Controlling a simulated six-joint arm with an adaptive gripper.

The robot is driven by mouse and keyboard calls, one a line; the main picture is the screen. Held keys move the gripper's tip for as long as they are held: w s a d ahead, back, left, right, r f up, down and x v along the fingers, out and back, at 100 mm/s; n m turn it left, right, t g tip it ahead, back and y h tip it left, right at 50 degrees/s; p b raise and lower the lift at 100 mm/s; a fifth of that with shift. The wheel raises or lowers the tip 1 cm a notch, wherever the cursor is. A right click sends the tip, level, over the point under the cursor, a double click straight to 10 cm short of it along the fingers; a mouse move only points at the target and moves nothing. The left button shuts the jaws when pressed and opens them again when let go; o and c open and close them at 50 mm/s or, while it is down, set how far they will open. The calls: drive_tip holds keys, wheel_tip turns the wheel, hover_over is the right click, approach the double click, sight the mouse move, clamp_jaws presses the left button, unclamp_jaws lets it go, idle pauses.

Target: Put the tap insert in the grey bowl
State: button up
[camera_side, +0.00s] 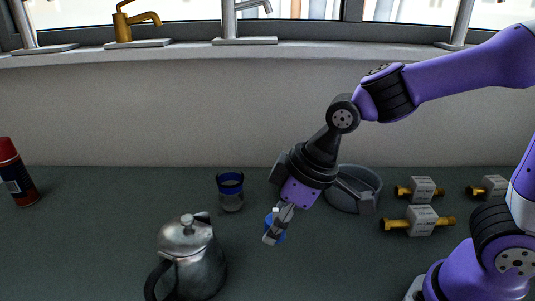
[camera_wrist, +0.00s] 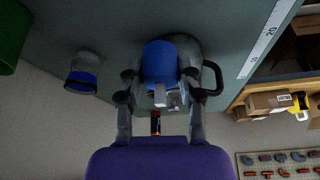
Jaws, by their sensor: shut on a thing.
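The tap insert, a blue cylinder with a pale stem, is between the fingers of my gripper (camera_side: 279,226). In the side view only a bit of its blue (camera_side: 268,221) shows, partly hidden by the fingers. In the wrist view the tap insert (camera_wrist: 161,62) sits between both fingertips of my gripper (camera_wrist: 163,88), its stem toward the camera. My gripper is shut on it, in front and left of the bowl; its exact height over the bench is hard to tell. The grey bowl (camera_side: 369,177) stands behind and right of my gripper, partly hidden by my wrist.
A metal kettle (camera_side: 190,255) stands front left of my gripper, close by. A blue-banded glass (camera_side: 231,192) stands behind left. Several brass fittings with grey blocks (camera_side: 420,221) lie at right. A red-capped can (camera_side: 17,172) stands far left. The bench (camera_side: 110,205) between can and kettle is clear.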

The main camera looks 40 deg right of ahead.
drive_tip(key=shift+w+d, duration=0.25)
drive_tip(key=shift+d, duration=0.1)
drive_tip(key=w+d+r+m+h, duration=0.15)
drive_tip(key=d+m, duration=0.35)
drive_tip(key=d, duration=1)
drive_tip(key=d+r+m+h, duration=0.15)
drive_tip(key=d+m, duration=0.25)
drive_tip(key=d, duration=1.1)
approach(356, 174)
drive_tip(key=shift+t+h, duration=0.3)
drive_tip(key=shift+w+a+f, duration=0.2)
drive_tip(key=shift+a+f, duration=1.15)
drive_tip(key=shift+a, duration=0.1)
drive_tip(key=shift+w+a+f, duration=0.2)
drive_tip(key=shift+a+f, duration=1.1)
drive_tip(key=shift+a, duration=0.15)
drive_tip(key=o, duration=1.2)
